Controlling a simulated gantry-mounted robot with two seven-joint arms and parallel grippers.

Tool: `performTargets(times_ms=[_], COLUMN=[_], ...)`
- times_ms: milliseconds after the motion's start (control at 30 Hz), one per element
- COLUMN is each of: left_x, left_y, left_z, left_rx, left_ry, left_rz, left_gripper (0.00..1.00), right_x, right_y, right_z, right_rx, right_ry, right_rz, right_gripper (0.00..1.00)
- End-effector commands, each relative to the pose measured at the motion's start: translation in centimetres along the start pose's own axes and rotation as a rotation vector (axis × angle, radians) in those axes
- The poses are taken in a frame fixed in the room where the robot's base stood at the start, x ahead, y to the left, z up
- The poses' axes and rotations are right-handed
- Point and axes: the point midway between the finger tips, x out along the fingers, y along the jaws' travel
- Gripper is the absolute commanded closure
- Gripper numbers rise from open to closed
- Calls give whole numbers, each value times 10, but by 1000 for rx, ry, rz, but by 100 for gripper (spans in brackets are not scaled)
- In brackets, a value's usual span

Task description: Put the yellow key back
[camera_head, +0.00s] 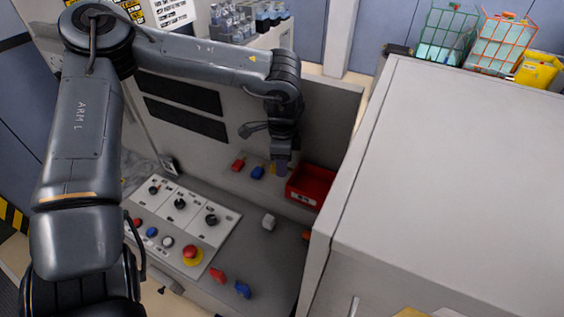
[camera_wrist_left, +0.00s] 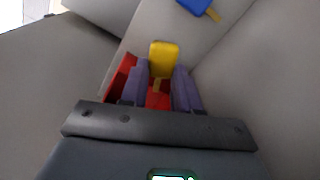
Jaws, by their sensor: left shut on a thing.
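My left gripper (camera_head: 281,168) is at the back panel, above the left end of a small red bin (camera_head: 318,181). In the left wrist view its purple fingers (camera_wrist_left: 160,88) are shut on the yellow key (camera_wrist_left: 163,58), with the yellow head standing out past the fingertips. A small yellow part of the key (camera_head: 273,169) shows beside the fingers in the head view. A blue key (camera_head: 257,173) and a red key (camera_head: 238,164) are on the back panel to its left. I cannot tell whether the yellow key touches the panel. My right gripper is out of view.
A control panel (camera_head: 190,215) with knobs and a red emergency button (camera_head: 192,252) lies below. Another red key (camera_head: 217,275) and blue key (camera_head: 242,289) are on the console's front. A large grey cabinet (camera_head: 450,170) stands close on the right.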

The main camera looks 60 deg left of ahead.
Motion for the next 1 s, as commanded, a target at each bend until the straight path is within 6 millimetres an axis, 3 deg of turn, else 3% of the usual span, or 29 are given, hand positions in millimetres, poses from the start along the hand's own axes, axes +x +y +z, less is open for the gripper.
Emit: performTargets(times_ms=[100, 133, 267, 667, 800, 1000], left_x=[4, 3, 2, -2, -15, -46], left_y=[0, 0, 0, 0, 0, -1], left_z=[0, 0, 0, 0, 0, -1], left_rx=[0, 0, 0, 0, 0, 0], left_ry=[0, 0, 0, 0, 0, 2], left_rz=[0, 0, 0, 0, 0, -5], left_gripper=[98, 65, 45, 44, 44, 44], right_x=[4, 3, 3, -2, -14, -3], right_y=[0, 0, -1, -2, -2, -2], right_z=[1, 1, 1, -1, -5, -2], right_rx=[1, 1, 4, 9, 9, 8], right_ry=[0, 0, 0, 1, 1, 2], right_rz=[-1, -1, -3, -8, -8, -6], right_gripper=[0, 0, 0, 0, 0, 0])
